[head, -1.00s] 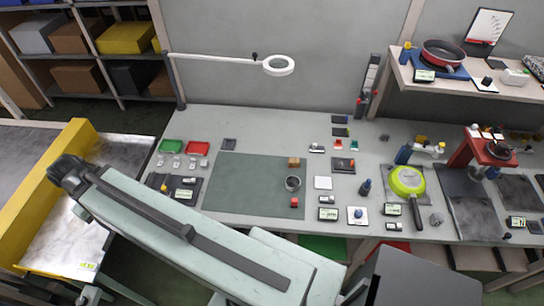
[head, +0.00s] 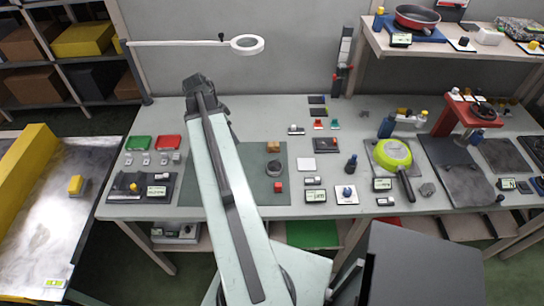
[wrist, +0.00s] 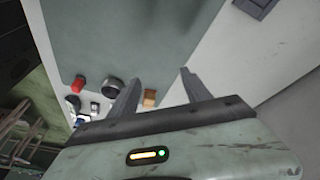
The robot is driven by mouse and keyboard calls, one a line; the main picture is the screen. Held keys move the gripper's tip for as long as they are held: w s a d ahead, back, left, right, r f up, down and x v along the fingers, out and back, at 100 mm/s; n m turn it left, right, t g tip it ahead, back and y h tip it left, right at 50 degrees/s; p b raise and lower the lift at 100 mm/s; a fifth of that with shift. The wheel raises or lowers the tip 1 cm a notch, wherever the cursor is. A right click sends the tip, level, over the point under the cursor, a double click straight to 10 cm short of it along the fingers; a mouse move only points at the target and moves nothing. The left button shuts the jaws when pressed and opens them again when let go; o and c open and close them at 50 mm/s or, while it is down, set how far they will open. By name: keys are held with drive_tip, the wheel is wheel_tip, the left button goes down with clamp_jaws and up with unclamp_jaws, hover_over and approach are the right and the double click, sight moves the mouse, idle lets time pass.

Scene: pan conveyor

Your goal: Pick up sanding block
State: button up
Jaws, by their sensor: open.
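A small tan-brown block (head: 273,147), which looks most like the sanding block, sits at the top right of the dark green mat (head: 240,195) on the bench. In the wrist view the tan block (wrist: 150,97) shows between the fingers, nearer the left one and low by the palm, with a gap to each finger. My gripper (wrist: 161,74) is open and empty, above the mat. In the head view my arm crosses the left of the mat, and the fingers cannot be made out.
A dark round cup (head: 276,167) and a red cube (head: 278,187) stand close to the block. A yellow block (head: 75,185) lies on the metal conveyor at left. A lamp ring (head: 247,45) hangs above the bench. A green pan (head: 393,155) is at right.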

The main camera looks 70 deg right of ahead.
sight(274, 144)
drive_tip(key=s+d+f+m+b, duration=0.1)
drive_tip(key=s+d+m, duration=0.1)
drive_tip(key=s, duration=0.2)
drive_tip(key=s+d+f+m+g+b, duration=0.1)
drive_tip(key=s+d+m, duration=0.1)
drive_tip(key=s+d, duration=0.1)
drive_tip(key=s+d+f+m+b, duration=0.1)
drive_tip(key=s+d+f, duration=0.1)
drive_tip(key=s, duration=0.3)
drive_tip(key=shift+s+d+m+b, duration=0.15)
drive_tip(key=shift+m+b, duration=0.15)
drive_tip(key=shift+m, duration=0.1)
drive_tip(key=b+x, duration=0.5)
drive_tip(key=shift+s+f, duration=0.25)
drive_tip(key=shift+r, duration=0.2)
clamp_jaws()
